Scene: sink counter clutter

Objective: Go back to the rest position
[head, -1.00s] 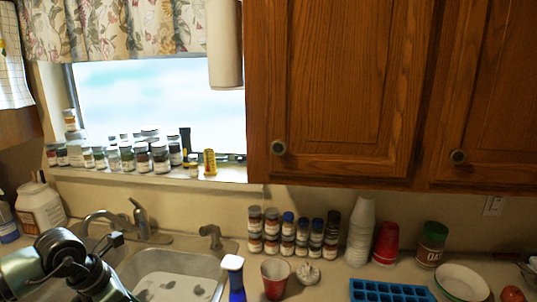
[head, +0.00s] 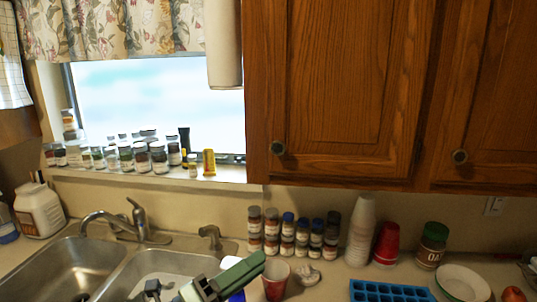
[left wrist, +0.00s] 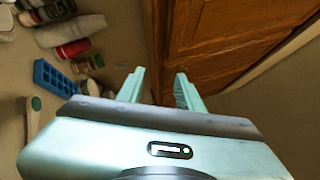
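My left gripper (head: 240,272) shows at the bottom of the head view, over the right edge of the sink and just left of a red cup (head: 275,279). In the left wrist view its two pale green fingers stand apart with nothing between them, so the gripper (left wrist: 160,84) is open and empty. The fingers point toward the wooden cabinet there. My right gripper is in neither view.
The sink (head: 75,266) is at the lower left, with a faucet (head: 138,222). Wooden cabinets (head: 345,90) hang above.

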